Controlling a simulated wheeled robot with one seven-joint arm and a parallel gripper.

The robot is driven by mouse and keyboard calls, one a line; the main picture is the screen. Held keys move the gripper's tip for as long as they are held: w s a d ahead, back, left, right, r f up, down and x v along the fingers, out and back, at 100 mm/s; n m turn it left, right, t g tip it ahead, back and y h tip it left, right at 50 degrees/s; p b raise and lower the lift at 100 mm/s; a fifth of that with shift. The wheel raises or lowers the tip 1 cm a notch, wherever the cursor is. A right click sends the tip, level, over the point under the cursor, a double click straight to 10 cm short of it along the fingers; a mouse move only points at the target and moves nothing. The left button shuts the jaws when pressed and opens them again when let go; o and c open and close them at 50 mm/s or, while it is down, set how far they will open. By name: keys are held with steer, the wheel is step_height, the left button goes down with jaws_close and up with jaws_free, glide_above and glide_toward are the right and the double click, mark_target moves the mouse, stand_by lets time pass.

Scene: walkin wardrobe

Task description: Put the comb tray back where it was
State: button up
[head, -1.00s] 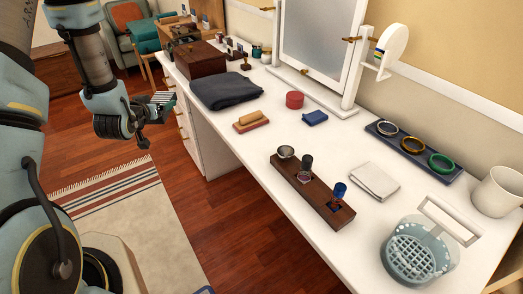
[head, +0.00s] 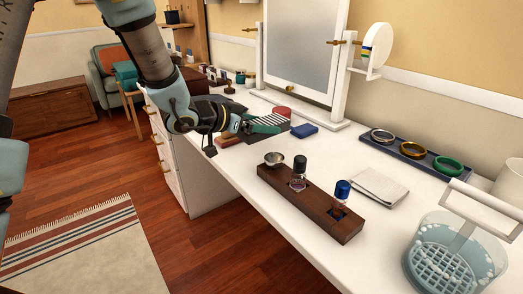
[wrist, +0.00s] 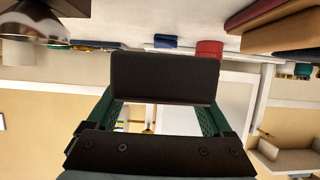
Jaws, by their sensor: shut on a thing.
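My gripper (head: 258,127) is over the white dressing table, left of the wooden holder, with its teal fingers pointing right. In the wrist view its green fingers (wrist: 155,112) are shut on a dark, flat rectangular piece, which I take for the comb tray (wrist: 165,78).
A blue box (head: 304,131) and red tin (head: 283,112) stand near the gripper. A folded cloth (head: 373,186), ring tray (head: 415,158) and basket (head: 450,265) are at right. The mirror (head: 303,50) stands behind.

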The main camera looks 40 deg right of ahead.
mark_target(261, 153)
steer(key=shift+f, duration=2.9)
steer(key=shift+f, duration=0.1)
steer(key=o, duration=1.1)
steer(key=v, duration=1.2)
